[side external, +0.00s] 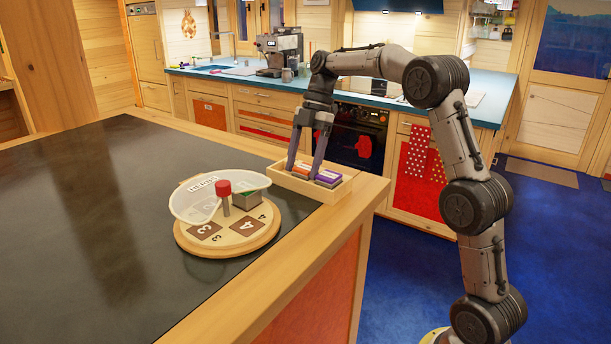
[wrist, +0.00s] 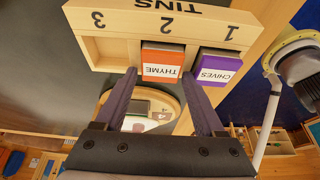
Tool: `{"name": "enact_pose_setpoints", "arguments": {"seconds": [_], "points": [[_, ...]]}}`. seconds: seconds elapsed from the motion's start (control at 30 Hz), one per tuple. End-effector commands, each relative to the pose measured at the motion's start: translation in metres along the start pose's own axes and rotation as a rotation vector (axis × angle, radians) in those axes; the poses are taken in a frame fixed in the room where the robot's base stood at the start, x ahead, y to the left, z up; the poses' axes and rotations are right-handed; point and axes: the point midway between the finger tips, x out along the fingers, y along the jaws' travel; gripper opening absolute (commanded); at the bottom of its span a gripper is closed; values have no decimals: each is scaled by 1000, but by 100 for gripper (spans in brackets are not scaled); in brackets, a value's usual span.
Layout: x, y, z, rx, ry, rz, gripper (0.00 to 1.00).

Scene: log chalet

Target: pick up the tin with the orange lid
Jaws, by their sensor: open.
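The tin with the orange lid (side external: 302,170) stands in a pale wooden box (side external: 341,191) at the counter's corner. In the wrist view the orange-lidded tin (wrist: 163,70) reads THYME and sits at number 2 of the box (wrist: 110,48) marked TINS. A purple-lidded tin (wrist: 216,75) reading CHIVES sits beside it at number 1; number 3 looks empty. My gripper (side external: 304,172) is open and points down into the box. In the wrist view my gripper (wrist: 161,75) has one fingertip on each side of the orange-lidded tin. I cannot tell whether the fingers touch it.
A round wooden turntable (side external: 225,244) with numbered places stands left of the box. It carries a clear partial cover (side external: 195,203), a red-topped knob (side external: 223,188) and a green-topped tin (side external: 246,200). The dark countertop (side external: 80,240) is otherwise clear. The counter's edge lies close to the box.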

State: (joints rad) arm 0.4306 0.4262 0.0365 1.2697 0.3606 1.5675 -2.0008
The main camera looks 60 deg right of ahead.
Motion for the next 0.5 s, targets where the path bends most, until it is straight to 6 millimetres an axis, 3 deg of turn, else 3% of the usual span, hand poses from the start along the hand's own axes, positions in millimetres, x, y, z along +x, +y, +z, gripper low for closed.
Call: {"name": "enact_pose_setpoints", "arguments": {"seconds": [0.17, 0.5], "points": [[0, 0, 0, 0, 0, 0, 71], [0, 0, 0, 0, 0, 0, 10]]}}
